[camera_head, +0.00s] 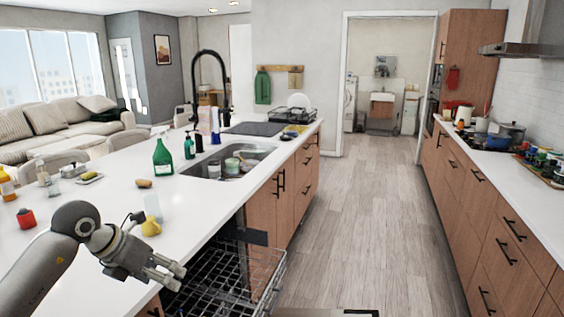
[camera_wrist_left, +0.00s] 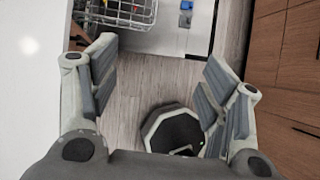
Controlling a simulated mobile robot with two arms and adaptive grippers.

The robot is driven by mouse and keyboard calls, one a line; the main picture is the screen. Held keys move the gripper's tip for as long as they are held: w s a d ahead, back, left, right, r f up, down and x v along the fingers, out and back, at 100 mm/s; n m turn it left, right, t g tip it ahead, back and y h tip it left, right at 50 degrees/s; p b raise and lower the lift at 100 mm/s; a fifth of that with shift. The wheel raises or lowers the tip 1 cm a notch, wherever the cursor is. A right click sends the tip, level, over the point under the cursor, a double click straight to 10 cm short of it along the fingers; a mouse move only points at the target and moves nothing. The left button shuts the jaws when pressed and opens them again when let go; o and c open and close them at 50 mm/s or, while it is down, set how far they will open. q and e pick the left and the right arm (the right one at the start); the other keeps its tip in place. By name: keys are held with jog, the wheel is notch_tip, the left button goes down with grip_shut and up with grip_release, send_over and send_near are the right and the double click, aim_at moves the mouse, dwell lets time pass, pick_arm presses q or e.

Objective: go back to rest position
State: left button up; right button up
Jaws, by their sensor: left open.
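My left gripper (camera_head: 170,272) is over the front edge of the white island counter, just left of the open dishwasher rack. In the left wrist view my left gripper (camera_wrist_left: 154,88) has its two fingers spread wide with nothing between them. Below it there is wood floor and a dark part of my base. My right gripper does not show in either view.
The dishwasher rack (camera_head: 228,285) is pulled out below the counter. The sink (camera_head: 230,162) holds dishes. The aisle floor (camera_head: 355,220) is clear.

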pick_arm(q)
jog(key=w+d+f+n+t+h, duration=0.2)
jog(key=d+f+n+h, duration=0.65)
jog(key=d+f, duration=0.4)
jog(key=s+a+f+n+t+y, duration=0.25)
jog(key=f+n, duration=0.35)
jog(key=f, duration=0.4)
jog(key=s+a+f+n+t+y, duration=0.1)
jog(key=s+a+f+n+y, duration=0.2)
jog(key=f+n, duration=0.45)
jog(key=s+a+f+n+t+y, duration=0.2)
jog(key=a+f+n, duration=0.2)
jog(key=f, duration=0.8)
jog(key=s+a+f+n+g+y, duration=0.1)
jog(key=s+f+n+g+y, duration=0.15)
jog(key=s+f, duration=0.6)
jog(key=s+f+n+g+y, duration=0.1)
jog(key=s+f+n+g, duration=0.4)
jog(key=s, duration=0.7)
jog(key=s+a+f+n+y, duration=0.1)
jog(key=s+f+n, duration=0.1)
jog(key=s+f, duration=0.7)
jog(key=s+d+f+n+g, duration=0.2)
jog(key=s+g, duration=0.2)
jog(key=s, duration=1.1)
jog(key=shift+s, duration=0.4)
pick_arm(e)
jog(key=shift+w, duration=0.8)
pick_arm(q)
jog(key=shift+y, duration=0.25)
